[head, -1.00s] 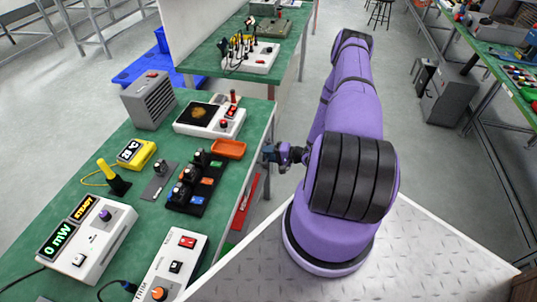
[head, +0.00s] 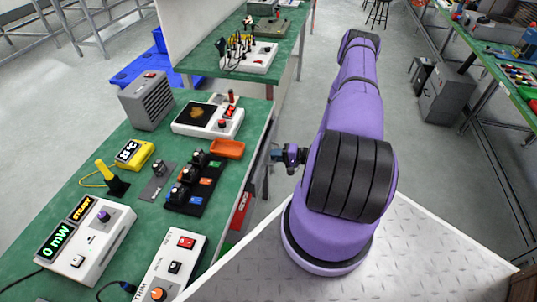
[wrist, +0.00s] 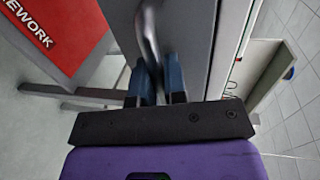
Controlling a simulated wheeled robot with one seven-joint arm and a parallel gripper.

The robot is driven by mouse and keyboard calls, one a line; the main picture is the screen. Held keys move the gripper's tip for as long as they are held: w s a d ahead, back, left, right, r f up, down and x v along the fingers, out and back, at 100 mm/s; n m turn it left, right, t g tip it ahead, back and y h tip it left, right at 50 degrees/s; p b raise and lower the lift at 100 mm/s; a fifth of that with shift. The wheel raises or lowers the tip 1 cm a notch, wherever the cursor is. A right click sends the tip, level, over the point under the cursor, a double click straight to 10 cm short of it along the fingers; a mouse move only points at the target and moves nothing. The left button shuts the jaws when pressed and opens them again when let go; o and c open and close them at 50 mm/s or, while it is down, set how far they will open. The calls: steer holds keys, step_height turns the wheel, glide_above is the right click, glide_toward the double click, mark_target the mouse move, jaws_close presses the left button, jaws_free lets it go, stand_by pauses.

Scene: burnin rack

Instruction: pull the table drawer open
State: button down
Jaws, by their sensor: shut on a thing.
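The table drawer shows in the wrist view as a grey front panel (wrist: 190,40) with a curved silver handle (wrist: 148,32). My gripper (wrist: 157,78) has its two blue fingers shut on the handle's near end. In the head view my gripper (head: 280,156) is beside the right edge of the green table (head: 262,118), just below its top. A grey part of the drawer (head: 256,178) shows under the table edge, partly hidden. How far the drawer stands out is hard to tell.
A red bin lettered "REWORK" (wrist: 62,35) is beside the drawer; it also shows under the table edge in the head view (head: 240,212). An orange tray (head: 228,149) sits near the table edge. Clear floor lies beyond my arm.

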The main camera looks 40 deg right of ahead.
steer(key=f+v, duration=0.2)
steer(key=v, duration=0.9)
steer(key=f+v, duration=0.2)
steer(key=v, duration=0.9)
steer(key=shift+s+d+f, duration=0.25)
steer(key=shift+s+d, duration=0.05)
steer(key=shift+s, duration=0.1)
steer(key=c, duration=1.2)
jaws_free()
steer(key=v, duration=1)
steer(key=shift+s+d+r, duration=0.15)
steer(key=shift+s+d, duration=0.1)
